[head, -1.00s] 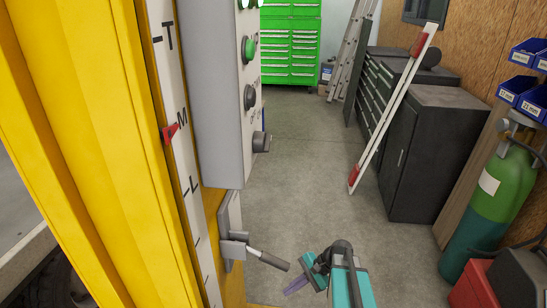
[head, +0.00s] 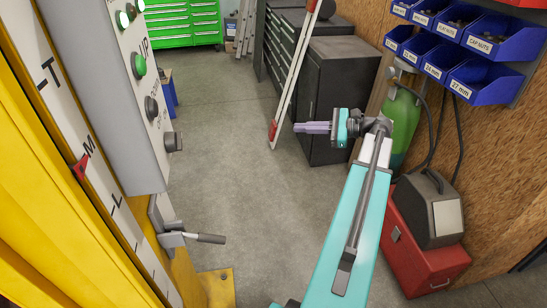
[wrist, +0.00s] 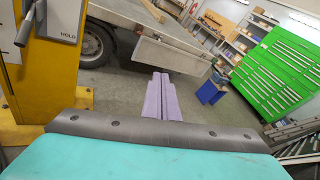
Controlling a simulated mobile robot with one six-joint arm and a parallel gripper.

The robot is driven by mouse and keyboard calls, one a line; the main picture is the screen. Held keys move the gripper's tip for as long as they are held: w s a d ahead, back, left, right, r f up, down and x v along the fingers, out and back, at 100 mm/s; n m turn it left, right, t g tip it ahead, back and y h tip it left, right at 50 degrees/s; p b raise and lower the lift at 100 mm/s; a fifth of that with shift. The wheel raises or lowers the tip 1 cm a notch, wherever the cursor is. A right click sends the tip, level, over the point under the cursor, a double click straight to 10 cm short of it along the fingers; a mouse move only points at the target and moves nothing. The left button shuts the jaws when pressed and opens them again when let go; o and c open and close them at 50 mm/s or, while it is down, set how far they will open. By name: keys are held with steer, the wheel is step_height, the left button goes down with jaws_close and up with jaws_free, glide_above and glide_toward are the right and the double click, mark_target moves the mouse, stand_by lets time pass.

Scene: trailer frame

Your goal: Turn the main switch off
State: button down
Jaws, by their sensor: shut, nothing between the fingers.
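A grey control box (head: 95,75) is on the yellow post at the left of the head view. Its face has lit green lamps, a green button (head: 138,66), a dark knob (head: 151,108) and a larger dark rotary knob (head: 172,142) at the lower edge. I cannot tell from the small lettering which one is the main switch. A lever with a dark grip (head: 205,238) sits below the box. My gripper (head: 300,128) points left, well to the right of the box and apart from it. Its lilac fingers are together and empty, also in the wrist view (wrist: 158,85).
A yellow post (head: 40,200) with a lettered scale stands at left. A dark cabinet (head: 340,85), a red case (head: 425,250), a green cylinder (head: 400,125) and blue bins (head: 480,80) line the right. The floor (head: 240,170) between is clear. A truck bed (wrist: 180,50) shows in the wrist view.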

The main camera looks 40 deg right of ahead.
steer(key=s+d+r+t+p, duration=0.1)
steer(key=s+d+r, duration=0.2)
steer(key=r, duration=0.5)
steer(key=s+d+r+m+t+p, duration=0.1)
steer(key=s+d+r, duration=0.3)
steer(key=s+r, duration=0.2)
step_height(320, 180, up, 2)
steer(key=shift+s+r+m+t, duration=0.2)
steer(key=shift+r+m+t, duration=0.1)
steer(key=shift+t, duration=0.1)
